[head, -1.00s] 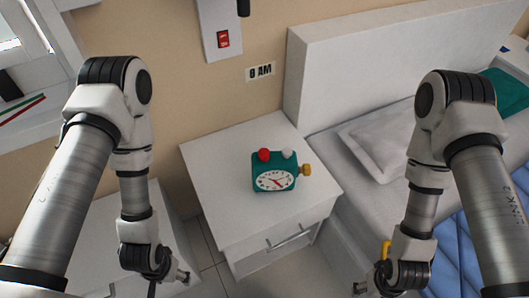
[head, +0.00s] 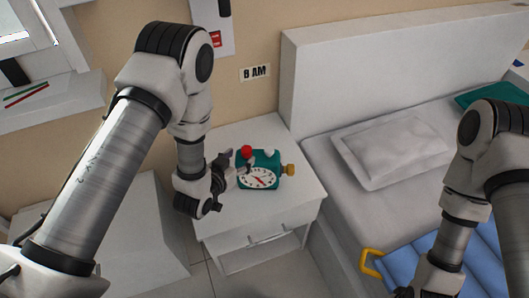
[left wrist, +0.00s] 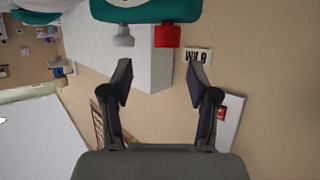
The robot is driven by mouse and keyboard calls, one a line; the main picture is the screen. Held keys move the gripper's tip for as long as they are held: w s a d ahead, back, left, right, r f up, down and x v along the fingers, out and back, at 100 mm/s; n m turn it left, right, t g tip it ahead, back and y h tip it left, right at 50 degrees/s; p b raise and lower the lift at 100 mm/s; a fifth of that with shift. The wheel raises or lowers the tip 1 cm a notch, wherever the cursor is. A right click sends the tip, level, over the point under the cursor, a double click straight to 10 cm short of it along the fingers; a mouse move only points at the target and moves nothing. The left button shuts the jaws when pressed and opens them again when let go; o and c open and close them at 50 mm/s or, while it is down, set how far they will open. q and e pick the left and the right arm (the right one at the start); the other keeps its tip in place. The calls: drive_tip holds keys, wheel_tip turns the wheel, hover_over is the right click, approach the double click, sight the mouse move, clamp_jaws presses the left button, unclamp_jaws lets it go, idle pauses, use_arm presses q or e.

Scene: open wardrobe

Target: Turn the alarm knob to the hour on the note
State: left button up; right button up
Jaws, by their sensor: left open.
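The teal alarm clock (head: 262,180) stands upright on the white nightstand, its white dial with red hands facing the front. A red button (head: 246,151) and a pale button sit on its top. The yellow-brown knob (head: 290,170) sticks out of its right side. The note (head: 255,72) on the wall reads 8 AM. My left gripper (head: 222,165) is open and empty, close to the clock's left side, opposite the knob. In the left wrist view the clock (left wrist: 145,10) is cut off at the top, beyond the fingertips. My right gripper (head: 403,293) is barely in view at the bottom edge.
The nightstand (head: 225,228) has bare top around the clock and a drawer with a handle in front. The bed (head: 330,195) with a pillow and blue cover stands close to its right. A red switch (head: 215,39) is on the wall above.

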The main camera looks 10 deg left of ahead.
sight(245, 150)
use_arm(q)
drive_tip(key=w, duration=0.1)
drive_tip(key=w+f, duration=0.1)
drive_tip(key=w+a, duration=0.1)
drive_tip(key=shift+w+f, duration=0.15)
drive_tip(key=shift+f, duration=0.25)
drive_tip(key=w+d, duration=0.1)
drive_tip(key=w+d+f, duration=0.1)
drive_tip(key=w, duration=0.1)
drive_tip(key=shift+w, duration=0.1)
drive_tip(key=shift+a+f, duration=0.15)
drive_tip(key=shift+a, duration=0.25)
drive_tip(key=shift+c, duration=0.4)
drive_tip(key=shift+d, duration=0.1)
clamp_jaws()
